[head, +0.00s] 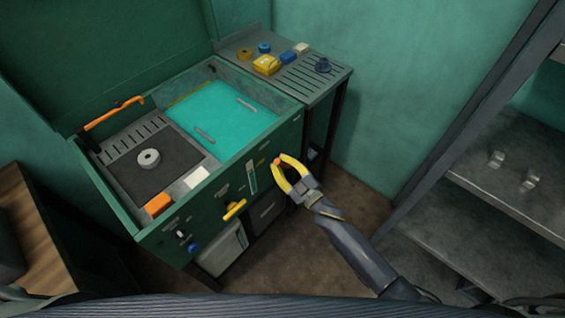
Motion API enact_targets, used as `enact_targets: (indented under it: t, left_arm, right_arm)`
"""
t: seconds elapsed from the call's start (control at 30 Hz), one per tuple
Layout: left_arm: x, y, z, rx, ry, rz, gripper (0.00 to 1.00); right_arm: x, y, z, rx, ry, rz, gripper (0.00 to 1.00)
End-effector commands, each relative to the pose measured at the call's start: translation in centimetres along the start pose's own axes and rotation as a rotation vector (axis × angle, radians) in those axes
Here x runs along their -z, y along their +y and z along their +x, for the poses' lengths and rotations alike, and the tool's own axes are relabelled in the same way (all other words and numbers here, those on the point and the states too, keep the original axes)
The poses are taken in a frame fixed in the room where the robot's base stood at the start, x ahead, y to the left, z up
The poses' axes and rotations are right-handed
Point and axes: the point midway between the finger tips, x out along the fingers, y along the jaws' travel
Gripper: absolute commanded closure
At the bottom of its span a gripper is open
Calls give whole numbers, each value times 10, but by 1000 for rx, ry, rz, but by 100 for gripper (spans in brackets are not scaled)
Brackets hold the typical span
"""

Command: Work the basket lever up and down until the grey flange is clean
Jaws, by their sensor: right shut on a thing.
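The grey flange (149,157), a thick ring with a centre hole, lies on a dark mat on the left side of the green wash tank (222,167). It is outside the teal liquid. Whether its surface is dirty is too small to tell. My right gripper (277,161), with yellow fingers, is at the tank's front right. Its fingertips are shut on a small orange-red knob (277,162), which looks like the end of the basket lever. The rest of that lever is hard to make out. My left gripper is not in view.
Teal liquid (225,115) fills the tank's right part. An orange bar (113,113) is at the back left. A yellow handle (234,209) sticks out of the front panel. A side table (330,77) holds small parts. Grey shelves (500,190) stand at right.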

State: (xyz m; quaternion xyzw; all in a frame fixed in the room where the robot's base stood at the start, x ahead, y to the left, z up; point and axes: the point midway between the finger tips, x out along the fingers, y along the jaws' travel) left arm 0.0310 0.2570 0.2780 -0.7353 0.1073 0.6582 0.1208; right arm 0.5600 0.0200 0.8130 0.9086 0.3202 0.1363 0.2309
Motion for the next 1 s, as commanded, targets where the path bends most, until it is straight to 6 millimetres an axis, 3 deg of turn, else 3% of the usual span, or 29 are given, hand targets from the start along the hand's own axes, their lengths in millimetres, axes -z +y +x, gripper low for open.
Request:
enact_targets:
  t: [0.03,0.23,0.57,0.77,1.0]
  left_arm:
    - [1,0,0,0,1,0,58]
    - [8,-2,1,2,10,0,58]
    - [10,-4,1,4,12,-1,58]
    - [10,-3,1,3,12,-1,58]
    - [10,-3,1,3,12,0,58]
  right_arm:
    - [-1,-1,-1,1,-2,3,81]
    - [-1,0,-1,1,-1,3,58]
    - [-1,0,-4,0,-1,3,58]
    - [-1,-1,-29,1,-3,2,58]
    - [-1,0,-72,1,-3,3,58]
